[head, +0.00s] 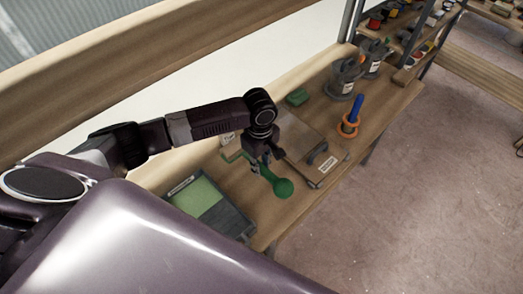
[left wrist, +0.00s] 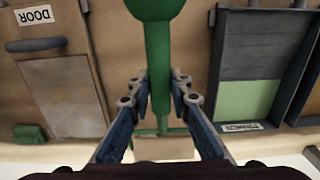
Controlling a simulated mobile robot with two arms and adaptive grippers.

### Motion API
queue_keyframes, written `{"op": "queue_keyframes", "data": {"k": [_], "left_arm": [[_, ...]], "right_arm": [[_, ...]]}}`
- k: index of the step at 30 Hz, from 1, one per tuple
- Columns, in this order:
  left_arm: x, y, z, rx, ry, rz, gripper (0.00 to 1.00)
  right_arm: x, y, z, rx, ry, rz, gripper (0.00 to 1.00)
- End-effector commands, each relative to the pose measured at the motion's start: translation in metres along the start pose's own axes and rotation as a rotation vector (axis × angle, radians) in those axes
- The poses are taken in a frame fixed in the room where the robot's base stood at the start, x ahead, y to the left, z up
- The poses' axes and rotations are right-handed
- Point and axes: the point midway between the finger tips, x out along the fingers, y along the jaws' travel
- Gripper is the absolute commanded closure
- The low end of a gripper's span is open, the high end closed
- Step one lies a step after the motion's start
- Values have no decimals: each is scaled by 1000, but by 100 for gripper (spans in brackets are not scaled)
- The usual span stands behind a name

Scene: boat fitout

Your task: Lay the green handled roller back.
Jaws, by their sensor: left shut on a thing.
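The green handled roller (head: 282,187) is in my left gripper (head: 262,163), over the wooden bench. Its round handle end points toward the bench's front edge, and part of its thin green frame shows on the far side of the gripper. In the left wrist view the green handle (left wrist: 159,60) runs between the two fingers of the left gripper (left wrist: 160,95), which are shut on it. I cannot tell how high it is above the bench. A small dark shape at the head view's right edge may be my right gripper (head: 519,147); its jaws cannot be made out.
A dark tray with a green area (head: 205,202) lies left of the roller. A panel labelled DOOR (head: 310,150) lies to its right. A small green block (head: 297,97), a blue-handled tool in an orange ring (head: 351,118) and grey canisters (head: 343,80) stand farther along the bench (head: 398,103).

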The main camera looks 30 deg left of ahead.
Motion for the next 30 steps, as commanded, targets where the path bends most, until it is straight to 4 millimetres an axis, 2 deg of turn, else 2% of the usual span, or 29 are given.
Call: {"op": "queue_keyframes", "data": {"k": [3, 7, 11, 18, 24, 26, 30], "left_arm": [[5, 0, -2, 4, 3, 0, 100], [15, 0, -2, 3, 3, -1, 100], [31, 0, -3, 1, 3, 0, 100], [64, 0, -3, 1, 4, 2, 100], [89, 0, -4, 2, 3, 2, 100], [90, -1, -2, 0, 0, -1, 100], [106, 0, -3, 0, 0, -1, 100]], "right_arm": [[2, 0, 16, -1, -21, 0, 60], [10, 4, 25, -3, -32, 4, 60], [23, 7, 24, -4, -28, 9, 60], [64, 8, 12, -4, -3, 10, 60], [96, 3, 12, -1, 0, 5, 60], [87, 1, 12, 0, -1, 2, 60], [86, -3, 13, 1, -4, -3, 60]]}}
